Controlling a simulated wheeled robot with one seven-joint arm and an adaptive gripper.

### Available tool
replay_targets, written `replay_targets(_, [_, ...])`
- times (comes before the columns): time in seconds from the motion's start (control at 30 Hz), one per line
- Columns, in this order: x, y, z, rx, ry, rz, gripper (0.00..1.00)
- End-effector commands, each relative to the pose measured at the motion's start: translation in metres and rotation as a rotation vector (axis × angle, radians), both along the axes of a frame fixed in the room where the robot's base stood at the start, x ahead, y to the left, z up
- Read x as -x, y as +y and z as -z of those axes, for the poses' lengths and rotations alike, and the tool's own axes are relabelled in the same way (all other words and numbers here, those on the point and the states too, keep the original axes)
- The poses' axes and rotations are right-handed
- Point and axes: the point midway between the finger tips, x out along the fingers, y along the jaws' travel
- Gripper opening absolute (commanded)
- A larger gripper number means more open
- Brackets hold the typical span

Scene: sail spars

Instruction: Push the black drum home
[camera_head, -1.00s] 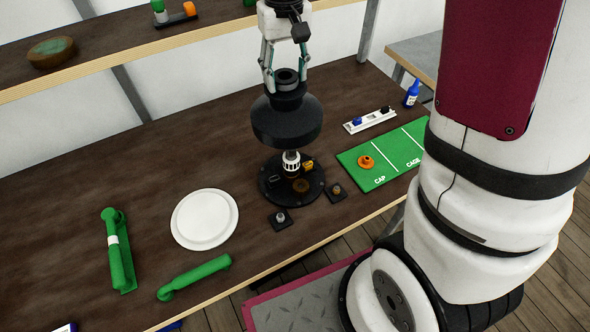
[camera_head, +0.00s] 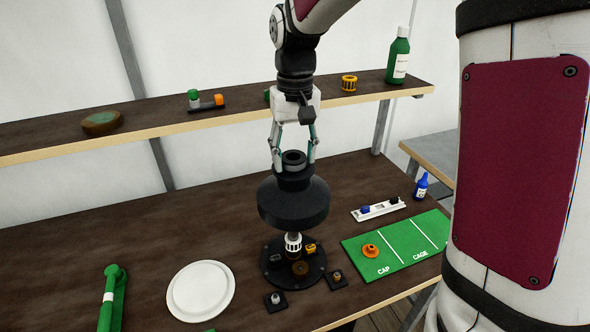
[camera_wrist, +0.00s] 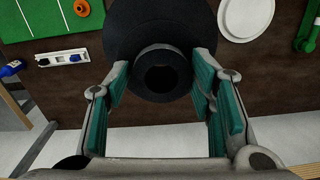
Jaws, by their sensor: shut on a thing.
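The black drum (camera_head: 293,207) is wide, with a narrow hollow neck on top. My gripper (camera_head: 293,168) is shut on that neck from above, one finger on each side. The drum looks about upright over a round black base (camera_head: 272,277), which has a post with a white-and-black caged bearing (camera_head: 293,244). The drum's lower face is just above or at the bearing's top; whether they touch is hidden. In the wrist view my gripper (camera_wrist: 158,76) flanks the neck of the drum (camera_wrist: 125,35), and its dark bore shows. The base is hidden there.
A green mat (camera_head: 385,262) marked CAP and CAGE holds an orange cap (camera_head: 370,250). A white strip (camera_head: 378,210) and blue bottle (camera_head: 420,187) lie behind it. A white plate (camera_head: 201,290) and green handle (camera_head: 113,300) are left. Small black blocks sit before the base. A shelf (camera_head: 230,113) runs behind.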

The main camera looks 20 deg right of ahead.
Motion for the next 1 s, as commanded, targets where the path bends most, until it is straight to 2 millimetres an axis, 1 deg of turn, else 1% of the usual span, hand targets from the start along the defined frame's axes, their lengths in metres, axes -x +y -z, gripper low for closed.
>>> replay_targets(0.07, [-0.002, 0.0, -0.004, -0.001, -0.005, 0.004, 0.12])
replay_targets(0.5, [-0.001, 0.0, -0.005, 0.0, -0.005, 0.005, 0.12])
replay_targets(1.0, [-0.002, 0.0, 0.032, 0.0, -0.003, 0.005, 0.12])
